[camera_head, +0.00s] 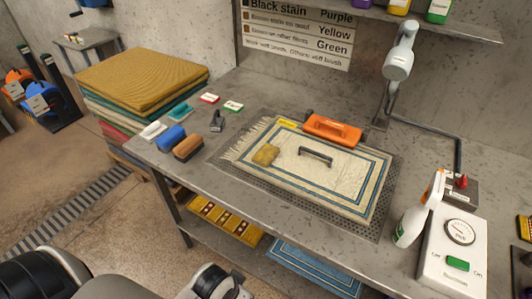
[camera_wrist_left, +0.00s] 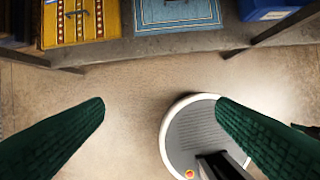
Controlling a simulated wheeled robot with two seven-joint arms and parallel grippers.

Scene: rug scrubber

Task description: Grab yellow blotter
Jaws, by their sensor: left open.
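A yellow sponge-like block (camera_head: 265,155) lies on the left part of the cream rug (camera_head: 335,182). A small flat yellow piece (camera_head: 287,123) lies at the rug's far left corner; I cannot tell which of the two is the blotter. My left gripper (camera_wrist_left: 160,105) is open and empty in the left wrist view, its green fingers wide apart above the floor, in front of the bench's lower shelf. It is well away from both yellow things. My right gripper is not in view.
Several brushes and small pads, including a blue brush (camera_head: 171,139), line the bench's left side. A spray bottle (camera_head: 418,212) and control box (camera_head: 455,250) stand at right.

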